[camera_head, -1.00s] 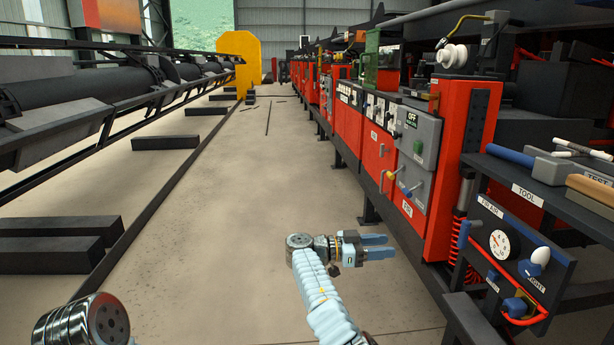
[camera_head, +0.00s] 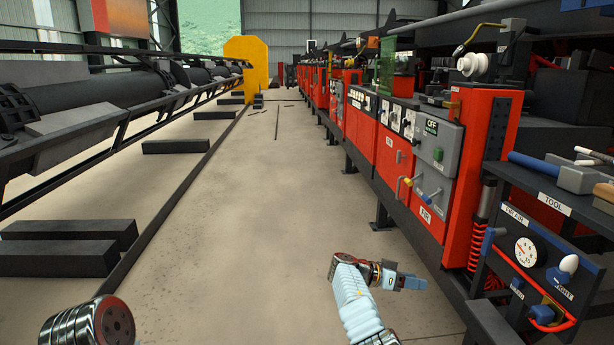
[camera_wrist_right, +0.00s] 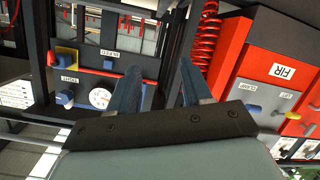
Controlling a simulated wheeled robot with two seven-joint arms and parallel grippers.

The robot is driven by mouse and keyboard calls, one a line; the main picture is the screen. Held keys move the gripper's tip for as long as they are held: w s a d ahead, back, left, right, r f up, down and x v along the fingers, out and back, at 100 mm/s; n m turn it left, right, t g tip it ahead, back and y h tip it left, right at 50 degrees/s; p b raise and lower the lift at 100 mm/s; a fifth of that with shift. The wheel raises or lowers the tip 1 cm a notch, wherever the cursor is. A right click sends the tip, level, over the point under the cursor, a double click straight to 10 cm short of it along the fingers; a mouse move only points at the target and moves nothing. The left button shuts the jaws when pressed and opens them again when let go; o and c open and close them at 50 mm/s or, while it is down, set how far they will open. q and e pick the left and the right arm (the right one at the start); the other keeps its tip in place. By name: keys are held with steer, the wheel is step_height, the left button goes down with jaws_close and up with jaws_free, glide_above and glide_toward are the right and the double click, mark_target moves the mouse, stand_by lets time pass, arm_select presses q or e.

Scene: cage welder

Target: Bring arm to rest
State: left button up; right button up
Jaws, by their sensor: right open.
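My right gripper (camera_head: 412,282) is low over the floor in the head view, left of the red machine row, and points right toward it. In the right wrist view its two blue-grey fingers (camera_wrist_right: 160,88) are spread with nothing between them. No object is held. My left arm shows only as a rounded metal joint at the lower left of the head view; the left gripper is out of the picture.
The red cabinet (camera_head: 470,185) and the tool stand (camera_head: 530,255) with its gauge stand close at the right. A coiled red hose (camera_head: 476,245) hangs between them. Dark beams (camera_head: 60,258) lie on the left floor. The concrete aisle (camera_head: 250,200) is clear.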

steer(key=s+d+f+n+g+y+p, duration=0.1)
steer(key=s+d+f+n+y, duration=0.25)
steer(key=f, duration=0.65)
steer(key=s+d+f+n+g+y+p, duration=0.1)
steer(key=s+d+f+n+y, duration=0.2)
steer(key=f, duration=0.6)
steer(key=s+a+f+n+y+p, duration=0.1)
steer(key=s+a+f+y, duration=0.2)
steer(key=s+f, duration=0.25)
steer(key=s+a+f+y+p, duration=0.1)
steer(key=s+a+f+y, duration=0.25)
steer(key=s, duration=0.25)
steer(key=s+a+r+n+y+p, duration=0.1)
steer(key=s+a+r+y, duration=0.2)
steer(key=s+a, duration=0.5)
steer(key=s+a+r+n+t+y+p, duration=0.1)
steer(key=s+a+r+n+y, duration=0.1)
steer(key=s+a, duration=0.7)
steer(key=s+r+y, duration=0.1)
steer(key=s, duration=0.5)
steer(key=shift+r+t, duration=0.25)
steer(key=shift+t, duration=0.05)
steer(key=shift+a, duration=0.1)
